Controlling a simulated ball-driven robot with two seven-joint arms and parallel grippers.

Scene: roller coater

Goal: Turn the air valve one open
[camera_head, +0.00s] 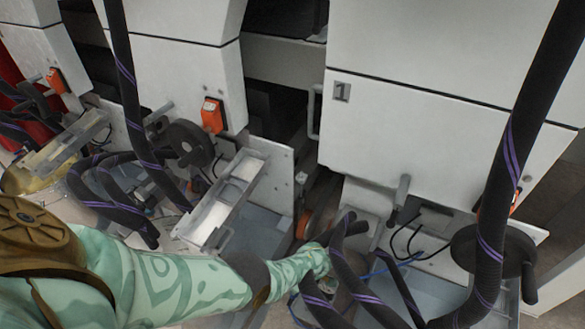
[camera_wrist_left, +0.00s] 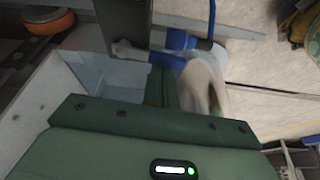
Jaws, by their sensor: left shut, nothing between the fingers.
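In the left wrist view a small valve-like fitting with blue parts (camera_wrist_left: 168,60) and a blue tube (camera_wrist_left: 212,18) lies just beyond my fingers. I take it for air valve one; whether it is open or shut cannot be told. My left gripper (camera_wrist_left: 172,88) is shut and empty, close to the fitting; contact cannot be made out. A pale, blurred piece (camera_wrist_left: 205,85) shows beside the fingers. In the head view my left gripper (camera_head: 318,262) is low in the middle, beside the dark hoses, which hide most of the fitting. My right gripper is not in view.
Thick dark hoses with purple stripes (camera_head: 505,150) hang in front of the white machine (camera_head: 430,130) marked 1. Black handwheels (camera_head: 188,144) stand left and right. An orange wheel (camera_wrist_left: 48,20) shows in the left wrist view. Open floor (camera_wrist_left: 260,70) lies to the right there.

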